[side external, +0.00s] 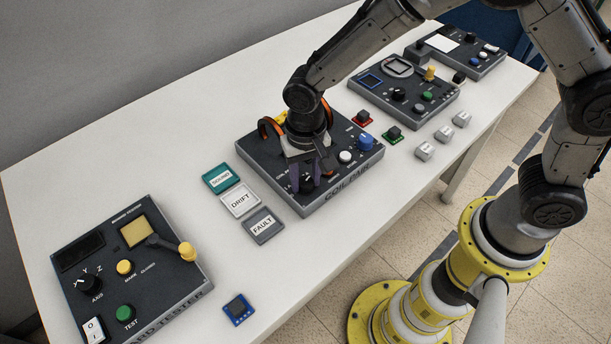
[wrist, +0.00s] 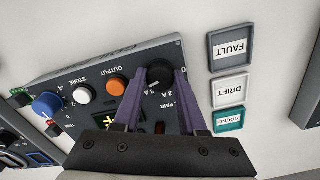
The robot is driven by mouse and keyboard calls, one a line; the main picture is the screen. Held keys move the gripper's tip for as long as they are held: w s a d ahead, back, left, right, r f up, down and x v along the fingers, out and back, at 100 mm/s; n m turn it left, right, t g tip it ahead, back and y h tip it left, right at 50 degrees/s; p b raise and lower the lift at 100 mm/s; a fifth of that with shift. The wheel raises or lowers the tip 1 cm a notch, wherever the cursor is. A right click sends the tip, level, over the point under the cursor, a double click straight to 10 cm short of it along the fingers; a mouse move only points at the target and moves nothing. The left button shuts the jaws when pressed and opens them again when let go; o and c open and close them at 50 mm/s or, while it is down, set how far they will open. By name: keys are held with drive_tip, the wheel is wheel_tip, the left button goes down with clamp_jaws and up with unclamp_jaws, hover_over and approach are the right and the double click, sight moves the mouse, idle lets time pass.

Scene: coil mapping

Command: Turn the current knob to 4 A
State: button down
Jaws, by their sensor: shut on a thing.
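The coil pair box (side external: 348,178) is a dark panel in the middle of the table. It also shows in the wrist view (wrist: 60,83). Its black current knob (wrist: 159,76) sits near the box's corner, with small white scale marks around it. My gripper (side external: 307,184) is over this corner, pointing down. In the wrist view its purple fingers (wrist: 159,78) stand on either side of the knob and are shut on it. The knob's exact pointer setting is too small to read. In the side view the fingers mostly hide the knob.
The box also carries an orange button (wrist: 117,84), a white button (wrist: 84,93) and a blue knob (side external: 365,142). SOUND (side external: 221,178), DRIFT (side external: 240,200) and FAULT (side external: 263,224) trays lie beside it. A tester box (side external: 70,215) stands at the left.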

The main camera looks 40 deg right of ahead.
sight(306, 180)
drive_tip(key=shift+m, duration=0.5)
drive_tip(key=shift+c, duration=2.3)
unclamp_jaws()
wheel_tip(306, 180, up, 14)
drive_tip(key=shift+d, duration=0.1)
